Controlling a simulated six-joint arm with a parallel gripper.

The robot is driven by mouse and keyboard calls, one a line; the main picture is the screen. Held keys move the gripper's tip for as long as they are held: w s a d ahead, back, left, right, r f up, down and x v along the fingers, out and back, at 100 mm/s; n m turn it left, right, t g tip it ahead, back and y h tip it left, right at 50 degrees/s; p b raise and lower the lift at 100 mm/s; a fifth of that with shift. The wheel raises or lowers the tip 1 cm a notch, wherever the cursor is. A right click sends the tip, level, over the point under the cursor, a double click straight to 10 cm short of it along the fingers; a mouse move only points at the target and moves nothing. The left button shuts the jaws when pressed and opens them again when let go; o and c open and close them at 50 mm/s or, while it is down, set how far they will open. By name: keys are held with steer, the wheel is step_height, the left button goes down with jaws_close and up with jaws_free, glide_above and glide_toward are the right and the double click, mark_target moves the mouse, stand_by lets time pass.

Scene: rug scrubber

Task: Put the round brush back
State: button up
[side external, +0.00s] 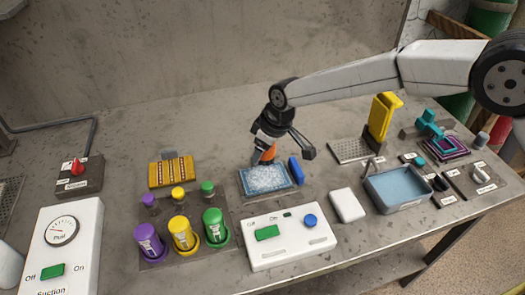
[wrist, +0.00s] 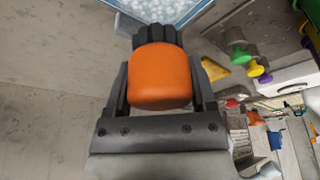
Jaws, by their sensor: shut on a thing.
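My gripper (side external: 270,144) is shut on an orange-handled brush with a dark, ridged round head, which I take to be the round brush (wrist: 160,77). In the wrist view the orange handle sits between the two fingers, and the dark head shows beyond it. In the side view only a little orange (side external: 267,154) shows below the gripper. The brush is over the back edge of a small blue rug (side external: 282,188) covered in white foam. I cannot tell whether it touches the rug. No empty place for the brush is clearly identifiable.
A blue block (side external: 296,171) stands at the rug's right edge. A white control box (side external: 289,241) lies in front, with purple, yellow and green bottles (side external: 182,233) at left. A water tray (side external: 398,187), a yellow tool (side external: 381,117) and a teal tool (side external: 430,124) are at right.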

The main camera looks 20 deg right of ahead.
steer(key=s+d+r, duration=0.2)
steer(key=s+d, duration=0.2)
steer(key=d, duration=0.5)
steer(key=s+d+r, duration=0.2)
steer(key=s+d, duration=0.3)
steer(key=d, duration=0.4)
steer(key=shift+d+r, duration=0.25)
steer(key=w+a+f, duration=0.1)
steer(key=w+f, duration=0.1)
steer(key=w, duration=0.2)
steer(key=w+a+f, duration=0.1)
steer(key=w+f, duration=0.2)
steer(key=w, duration=0.1)
steer(key=w+a+f, duration=0.1)
steer(key=w+f, duration=0.2)
steer(key=w, duration=0.1)
steer(key=shift+f, duration=0.1)
steer(key=shift+w+a+f, duration=0.2)
steer(key=shift+w+f, duration=0.3)
steer(key=shift+f, duration=0.1)
